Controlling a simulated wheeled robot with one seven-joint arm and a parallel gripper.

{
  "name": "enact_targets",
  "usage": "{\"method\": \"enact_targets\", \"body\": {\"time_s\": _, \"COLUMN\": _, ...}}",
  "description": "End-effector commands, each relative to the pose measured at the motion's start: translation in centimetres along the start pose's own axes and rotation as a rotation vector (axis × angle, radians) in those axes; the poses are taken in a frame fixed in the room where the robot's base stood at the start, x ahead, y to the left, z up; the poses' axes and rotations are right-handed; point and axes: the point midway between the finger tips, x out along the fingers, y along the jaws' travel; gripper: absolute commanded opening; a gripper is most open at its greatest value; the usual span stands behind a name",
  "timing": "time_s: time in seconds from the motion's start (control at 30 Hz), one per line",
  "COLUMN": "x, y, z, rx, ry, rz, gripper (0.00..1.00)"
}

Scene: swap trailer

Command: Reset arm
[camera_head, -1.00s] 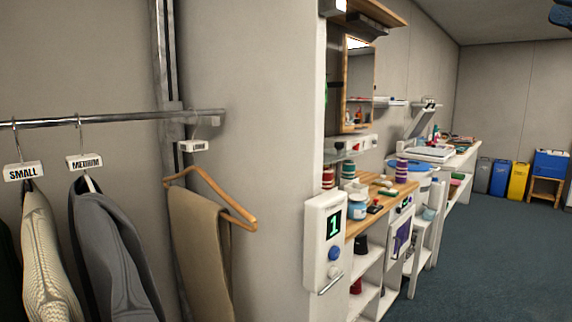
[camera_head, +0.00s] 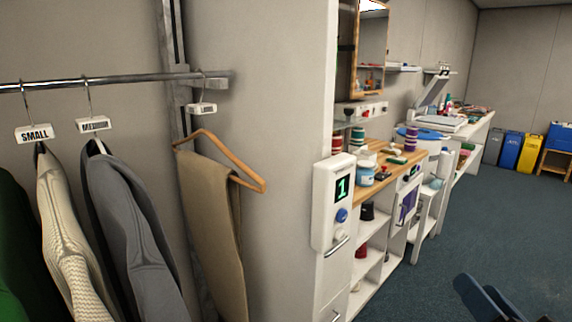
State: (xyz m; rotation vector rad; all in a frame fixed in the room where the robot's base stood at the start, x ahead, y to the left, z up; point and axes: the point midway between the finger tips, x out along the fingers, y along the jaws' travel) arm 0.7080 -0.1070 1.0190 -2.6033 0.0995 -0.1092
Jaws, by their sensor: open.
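My gripper (camera_head: 480,288) shows as dark blue finger-like parts at the bottom right edge of the head view. It is open and nothing shows between its fingers. It is in front of the blue-grey carpet (camera_head: 430,260), apart from the shelving and the clothes. The rest of my arm is out of the picture.
A metal rail (camera_head: 130,81) at left carries a cream knit garment (camera_head: 65,235), a grey jacket (camera_head: 135,235) and brown trousers (camera_head: 215,225). A white panel reading "1" (camera_head: 330,230) ends a cluttered workbench (camera_head: 370,195). Bins (camera_head: 508,150) stand far back. Carpet at right is free.

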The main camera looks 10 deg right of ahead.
Motion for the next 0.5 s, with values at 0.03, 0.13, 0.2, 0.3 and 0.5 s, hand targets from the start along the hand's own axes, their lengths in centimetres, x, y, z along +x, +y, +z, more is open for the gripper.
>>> {"method": "enact_targets", "body": {"time_s": 0.03, "x": -1.7, "y": 0.2, "z": 2.0, "rx": -0.016, "ry": -0.028, "rz": 0.024, "gripper": 0.56}}
{"method": "enact_targets", "body": {"time_s": 0.13, "x": -4.8, "y": 0.5, "z": 4.7, "rx": -0.062, "ry": -0.063, "rz": 0.063, "gripper": 0.56}}
{"method": "enact_targets", "body": {"time_s": 0.2, "x": -7.2, "y": 0.6, "z": 6.3, "rx": -0.1, "ry": -0.089, "rz": 0.085, "gripper": 0.56}}
{"method": "enact_targets", "body": {"time_s": 0.3, "x": -10.6, "y": 0.6, "z": 8.2, "rx": -0.157, "ry": -0.126, "rz": 0.105, "gripper": 0.56}}
{"method": "enact_targets", "body": {"time_s": 0.5, "x": -17.7, "y": 0.0, "z": 10.7, "rx": -0.288, "ry": -0.205, "rz": 0.112, "gripper": 0.56}}
